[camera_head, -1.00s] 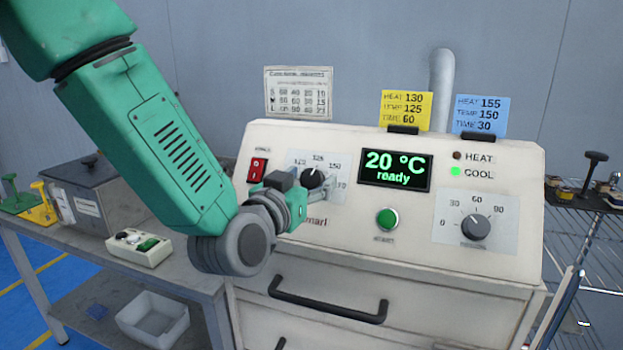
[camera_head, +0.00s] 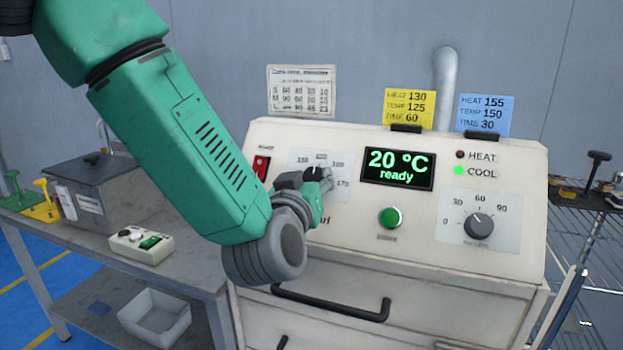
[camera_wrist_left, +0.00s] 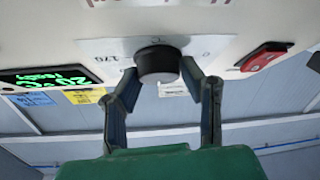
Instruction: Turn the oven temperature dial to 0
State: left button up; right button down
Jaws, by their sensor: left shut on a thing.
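The oven (camera_head: 420,240) is a cream cabinet with a sloped panel. Its temperature dial (camera_head: 312,172) is a black knob on a pale scale plate, partly hidden by my gripper in the head view. In the left wrist view the dial (camera_wrist_left: 158,66) sits between the fingertips. My left gripper (camera_head: 322,180) is shut on the dial; it also shows in the left wrist view (camera_wrist_left: 160,85). The dial's exact pointer setting is hard to read. The display (camera_head: 398,169) reads 20 °C ready. My right gripper is not in view.
A red power switch (camera_head: 262,167) sits left of the dial. A green button (camera_head: 390,217) and a second dial (camera_head: 478,226) are to the right. Yellow (camera_head: 409,108) and blue (camera_head: 485,114) cards stand on top. A drawer handle (camera_head: 330,303) sticks out below.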

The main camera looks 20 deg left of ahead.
pick_arm(q)
jog(key=n+y, duration=0.1)
jog(key=n, duration=0.1)
jog(key=n+g+y+p, duration=0.1)
jog(key=n+y, duration=0.1)
jog(key=n, duration=0.1)
jog(key=shift+d, duration=0.2)
jog(key=n+g+y+p, duration=0.1)
jog(key=n, duration=0.2)
jog(key=n+g+y+p, duration=0.1)
jog(key=n+y, duration=0.1)
jog(key=n, duration=0.1)
jog(key=shift+d+g, duration=0.1)
jog(key=shift+g, duration=0.3)
jog(key=n+g+y+p, duration=0.1)
jog(key=n+g+p, duration=0.2)
jog(key=n, duration=0.2)
jog(key=shift+r, duration=0.1)
jog(key=n+g+p, duration=0.2)
jog(key=n+p, duration=0.1)
jog(key=shift+w+n, duration=0.1)
jog(key=shift+n, duration=0.2)
jog(key=shift+n+g+p, duration=0.5)
jog(key=shift+n+g, duration=0.1)
jog(key=o, duration=1.1)
jog(key=shift+o, duration=0.2)
